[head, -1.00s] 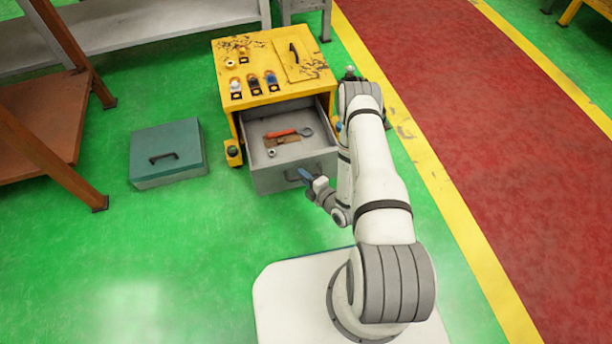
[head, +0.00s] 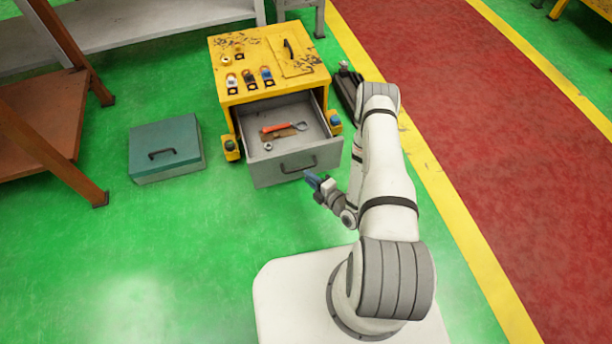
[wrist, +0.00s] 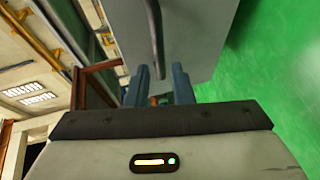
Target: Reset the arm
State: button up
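My gripper (head: 312,180) has blue fingertips and is in front of the pulled-out grey drawer, just to the right of its handle (head: 298,168). In the wrist view, the two blue fingers (wrist: 161,84) stand apart with a gap between them, and nothing is held. The grey drawer front (wrist: 190,40) fills the upper middle of that view, with its dark handle (wrist: 156,35) beyond the fingertips. Contact with the drawer does not show.
The yellow cabinet (head: 285,95) carries several small parts on top. The open drawer (head: 318,135) holds a red-handled tool (head: 276,127) and a nut (head: 268,146). A teal box (head: 165,150) lies at left beside a brown rack (head: 50,110). Green floor in front is clear.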

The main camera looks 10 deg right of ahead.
jog(key=shift+s+d+r, duration=0.1)
jog(key=shift+s+d, duration=0.3)
jog(key=shift+s, duration=0.15)
